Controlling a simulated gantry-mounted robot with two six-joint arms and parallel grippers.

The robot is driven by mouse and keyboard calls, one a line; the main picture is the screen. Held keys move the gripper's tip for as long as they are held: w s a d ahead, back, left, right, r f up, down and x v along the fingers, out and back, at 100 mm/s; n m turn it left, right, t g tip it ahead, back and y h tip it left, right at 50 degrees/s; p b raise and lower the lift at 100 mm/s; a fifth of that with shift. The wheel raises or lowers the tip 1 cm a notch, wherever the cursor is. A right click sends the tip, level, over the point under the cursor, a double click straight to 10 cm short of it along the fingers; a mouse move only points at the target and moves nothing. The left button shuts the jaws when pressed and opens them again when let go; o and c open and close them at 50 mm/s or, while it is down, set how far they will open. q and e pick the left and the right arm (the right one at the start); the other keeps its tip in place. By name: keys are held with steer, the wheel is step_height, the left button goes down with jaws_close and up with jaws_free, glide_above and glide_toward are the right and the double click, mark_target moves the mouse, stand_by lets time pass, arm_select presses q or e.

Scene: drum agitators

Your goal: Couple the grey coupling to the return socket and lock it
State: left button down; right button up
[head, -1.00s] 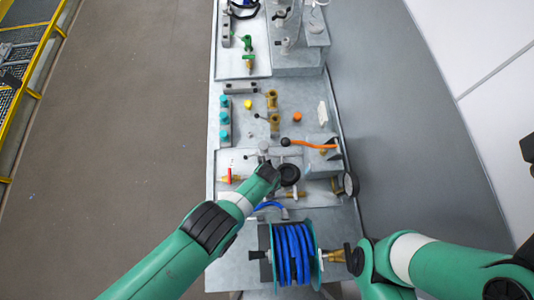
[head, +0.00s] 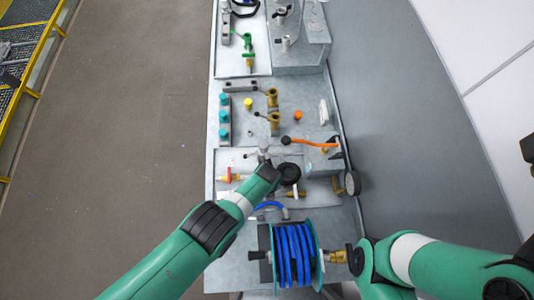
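My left arm reaches in from the left, and its gripper (head: 265,156) is over the bench's middle panel, at a small grey fitting (head: 263,146) that may be the grey coupling. The arm covers much of it, and I cannot tell whether the fingers grip it. My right gripper (head: 350,257) is at the brass fitting (head: 337,256) on the right side of the blue hose reel (head: 292,253). Its fingers are too small to read.
An orange lever (head: 310,143) and a round gauge (head: 352,183) stand right of my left gripper. Teal caps (head: 224,117), brass valves (head: 272,110) and a green-handled valve (head: 248,46) are farther up the bench. The floor at left is clear.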

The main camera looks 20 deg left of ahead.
stand_by(0.3)
arm_select(q)
steer(key=shift+c, duration=1)
jaws_free()
steer(key=shift+f, duration=0.1)
steer(key=shift+c, duration=0.4)
